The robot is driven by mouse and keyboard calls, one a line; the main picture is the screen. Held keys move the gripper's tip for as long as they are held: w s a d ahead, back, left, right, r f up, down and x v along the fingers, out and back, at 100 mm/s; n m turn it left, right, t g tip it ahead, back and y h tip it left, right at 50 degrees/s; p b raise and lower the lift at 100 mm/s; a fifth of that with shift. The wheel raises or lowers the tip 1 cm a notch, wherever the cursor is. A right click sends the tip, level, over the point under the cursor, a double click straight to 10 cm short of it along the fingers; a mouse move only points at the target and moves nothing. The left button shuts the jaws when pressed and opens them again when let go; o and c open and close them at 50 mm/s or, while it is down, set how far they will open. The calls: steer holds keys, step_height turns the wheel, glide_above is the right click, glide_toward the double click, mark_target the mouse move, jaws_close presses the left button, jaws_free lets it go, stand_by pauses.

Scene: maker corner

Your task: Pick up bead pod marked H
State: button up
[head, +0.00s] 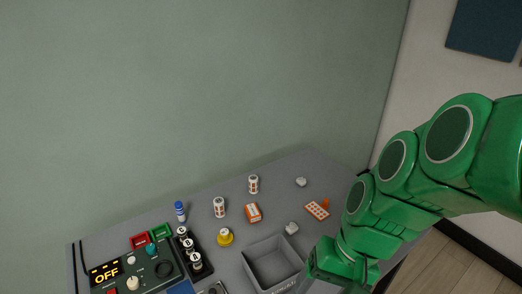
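Several small items stand on a grey table, and no letter H is readable on any of them. Two upright white cylinders with orange marks, a left one (219,207) and a farther one (253,184), stand near the middle. An orange and white block-like piece (253,212) lies between them and the tray. Two small whitish lumps, one near the tray (291,228) and one farther back (301,182), are also there. I cannot tell which is the bead pod. My green gripper (322,272) is low at the tray's right side; its fingers are not clear.
An open grey tray (258,245) is at the front, beside my gripper. A control panel reading OFF (107,274), a black rack of spools (188,254), a yellow piece (225,237), a blue bottle (180,211) and an orange dotted plate (316,210) share the table.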

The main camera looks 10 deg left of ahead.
steer(key=w+a+r+m+g+y, duration=0.15)
steer(key=w+a+y, duration=0.3)
steer(key=a, duration=0.55)
steer(key=w+a+r+m+y, duration=0.1)
steer(key=w+a+r+y, duration=0.15)
steer(key=w+a, duration=0.6)
steer(key=m+t+y, duration=0.4)
steer(key=m+t, duration=0.5)
steer(key=m, duration=0.9)
glide_above(223, 207)
steer(key=s+d, duration=0.1)
steer(key=s, duration=0.3)
step_height(223, 207, down, 20)
steer(key=w+f+m+h, duration=0.1)
steer(key=f, duration=0.2)
steer(key=w+d+f+m+t+h, duration=0.1)
steer(key=f, duration=0.3)
steer(key=d+f+m, duration=0.1)
steer(key=f+m, duration=0.1)
steer(key=f, duration=0.2)
steer(key=shift+w+d+t+h, duration=0.2)
steer(key=shift+w+t+h, duration=0.15)
steer(key=shift+w+h, duration=0.05)
steer(key=shift+x, duration=1)
steer(key=x, duration=0.4)
steer(key=shift+s+a+r, duration=0.1)
steer(key=shift+s+a, duration=0.15)
steer(key=shift+s, duration=0.1)
steer(key=shift+x, duration=0.8)
